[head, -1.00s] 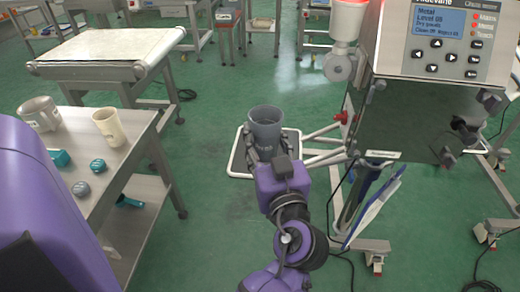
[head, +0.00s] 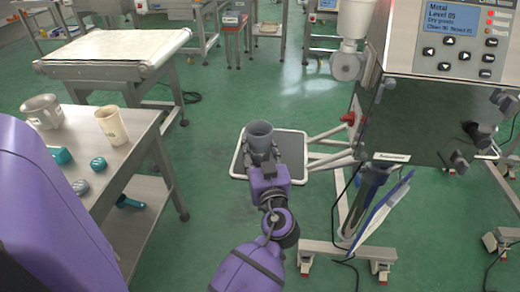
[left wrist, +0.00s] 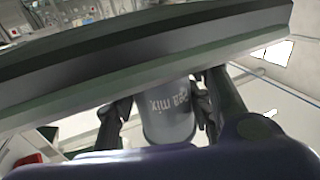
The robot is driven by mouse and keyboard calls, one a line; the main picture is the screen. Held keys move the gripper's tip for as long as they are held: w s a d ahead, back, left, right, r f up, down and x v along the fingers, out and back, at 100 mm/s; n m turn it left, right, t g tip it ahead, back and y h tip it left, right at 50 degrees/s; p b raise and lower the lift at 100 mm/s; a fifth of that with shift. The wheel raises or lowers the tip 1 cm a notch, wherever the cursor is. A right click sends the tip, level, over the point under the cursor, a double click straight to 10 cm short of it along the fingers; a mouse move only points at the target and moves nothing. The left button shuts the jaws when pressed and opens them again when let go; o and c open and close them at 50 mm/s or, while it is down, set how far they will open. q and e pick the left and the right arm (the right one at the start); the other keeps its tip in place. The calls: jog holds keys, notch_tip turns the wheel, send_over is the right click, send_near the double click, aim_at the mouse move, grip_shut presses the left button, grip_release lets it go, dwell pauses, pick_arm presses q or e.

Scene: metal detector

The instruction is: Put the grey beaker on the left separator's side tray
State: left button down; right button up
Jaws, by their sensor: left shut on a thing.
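The grey beaker (head: 259,134) is upright in my left gripper (head: 262,155), whose fingers close around its sides. In the head view it is over the side tray (head: 237,165), a dark plate with a white tube rim left of the separator (head: 430,120). Whether its base touches the tray is hidden by the gripper. In the left wrist view the beaker (left wrist: 168,122) sits between the dark fingers, its lettering upside down. A large dark band, apparently the tray's edge, crosses in front and hides part of it. My right gripper is not in view.
A metal table (head: 140,150) at left carries a grey jug (head: 42,111), a cream cup (head: 112,125) and small teal and grey items. A conveyor (head: 115,55) stands behind. White tubes join the tray to the separator. A blue-and-white panel (head: 385,205) hangs below the separator.

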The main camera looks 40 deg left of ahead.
pick_arm(q)
jog(key=shift+f, duration=0.15)
jog(key=c, duration=0.9)
grip_release()
jog(key=shift+c, duration=0.2)
jog(key=shift+r, duration=0.2)
jog(key=b+v, duration=0.1)
jog(key=v, duration=1.1)
